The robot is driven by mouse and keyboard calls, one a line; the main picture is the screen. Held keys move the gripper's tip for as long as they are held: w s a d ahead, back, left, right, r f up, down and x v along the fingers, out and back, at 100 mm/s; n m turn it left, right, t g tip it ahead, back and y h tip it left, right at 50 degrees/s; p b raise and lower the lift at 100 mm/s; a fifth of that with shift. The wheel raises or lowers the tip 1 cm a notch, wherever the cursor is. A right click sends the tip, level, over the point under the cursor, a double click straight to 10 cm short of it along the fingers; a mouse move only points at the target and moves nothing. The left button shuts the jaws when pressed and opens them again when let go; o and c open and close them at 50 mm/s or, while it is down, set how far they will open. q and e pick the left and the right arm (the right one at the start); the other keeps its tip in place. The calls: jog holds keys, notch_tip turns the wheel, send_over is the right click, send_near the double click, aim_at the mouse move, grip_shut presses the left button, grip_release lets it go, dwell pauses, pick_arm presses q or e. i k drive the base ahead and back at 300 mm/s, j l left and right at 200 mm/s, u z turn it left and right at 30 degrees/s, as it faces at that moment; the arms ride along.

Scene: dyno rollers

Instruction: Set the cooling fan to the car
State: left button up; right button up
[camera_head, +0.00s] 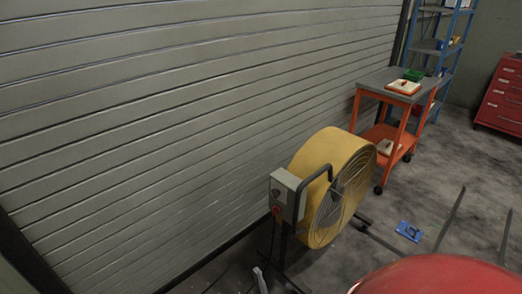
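The cooling fan is a large yellow drum fan (326,165) standing on the floor in front of the grey shutter. Its wire grille (343,203) faces right and toward the lower right of the view. A smooth red rounded surface (440,277) at the bottom right looks like part of the car; the rest is cut off. The fan and this surface are apart. Neither of my grippers can be made out.
An orange cart (402,92) with a grey top stands behind the fan. A blue shelf rack (437,50) and red drawer cabinet (503,95) are farther back. A small blue object (409,231) lies on the floor between fan and red surface. A pale piece (260,280) shows at the bottom edge.

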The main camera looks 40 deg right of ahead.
aim_at(325, 184)
jog(key=i+l+z, duration=0.1)
jog(key=z, duration=0.3)
jog(key=i+l+z, duration=0.1)
jog(key=z, duration=0.3)
jog(key=i+l+z, duration=0.15)
jog(key=z, duration=0.3)
jog(key=l, duration=0.2)
